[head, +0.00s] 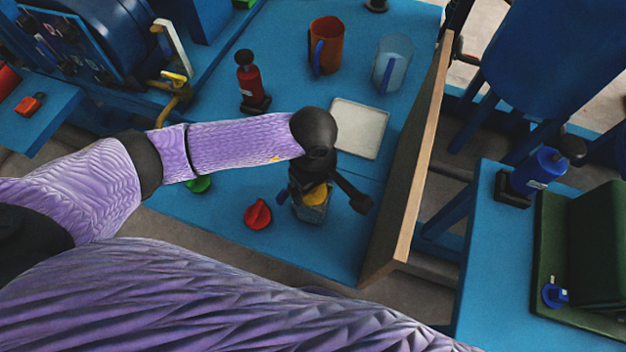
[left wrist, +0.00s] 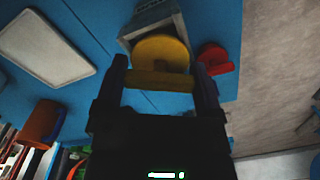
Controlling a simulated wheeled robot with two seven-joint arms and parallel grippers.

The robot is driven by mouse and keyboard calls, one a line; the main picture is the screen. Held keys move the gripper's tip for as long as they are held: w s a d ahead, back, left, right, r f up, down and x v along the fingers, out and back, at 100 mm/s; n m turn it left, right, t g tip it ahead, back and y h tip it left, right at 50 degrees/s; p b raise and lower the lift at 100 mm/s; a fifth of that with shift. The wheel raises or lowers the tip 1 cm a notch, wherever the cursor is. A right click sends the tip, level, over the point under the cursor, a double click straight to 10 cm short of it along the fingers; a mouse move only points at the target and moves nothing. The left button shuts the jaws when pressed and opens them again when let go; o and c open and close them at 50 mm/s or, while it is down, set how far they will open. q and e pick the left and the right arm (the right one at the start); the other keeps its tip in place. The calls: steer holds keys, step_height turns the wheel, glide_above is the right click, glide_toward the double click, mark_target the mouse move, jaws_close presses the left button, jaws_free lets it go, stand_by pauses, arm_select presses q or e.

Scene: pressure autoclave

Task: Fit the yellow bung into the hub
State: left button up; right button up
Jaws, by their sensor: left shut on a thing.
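The yellow bung (head: 318,195) is a round disc with a raised bar across it. In the left wrist view the bung (left wrist: 160,52) shows its bar between the two fingers. My left gripper (head: 312,188) points down at the table and is shut on that bar. A grey block (head: 311,213) stands directly under the bung; in the wrist view the block (left wrist: 153,20) shows beyond it. I cannot tell whether the bung sits in the block or just above it, nor whether this block is the hub. My right gripper is out of view.
A red bung (head: 258,214) and a green one (head: 198,184) lie nearby on the blue table (head: 225,225). A white tray (head: 360,128), red bottle (head: 250,82), orange mug (head: 325,48) and clear jug (head: 392,62) stand behind. A wooden board (head: 410,160) edges the right side.

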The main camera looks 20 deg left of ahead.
arm_select(q)
steer(key=shift+f, duration=0.35)
steer(key=o, duration=0.8)
steer(key=shift+f+b, duration=0.1)
steer(key=shift+b, duration=0.2)
steer(key=shift+o, duration=0.8)
steer(key=shift+r, duration=0.2)
step_height(320, 180, up, 9)
steer(key=p, duration=0.4)
steer(key=shift+r, duration=0.35)
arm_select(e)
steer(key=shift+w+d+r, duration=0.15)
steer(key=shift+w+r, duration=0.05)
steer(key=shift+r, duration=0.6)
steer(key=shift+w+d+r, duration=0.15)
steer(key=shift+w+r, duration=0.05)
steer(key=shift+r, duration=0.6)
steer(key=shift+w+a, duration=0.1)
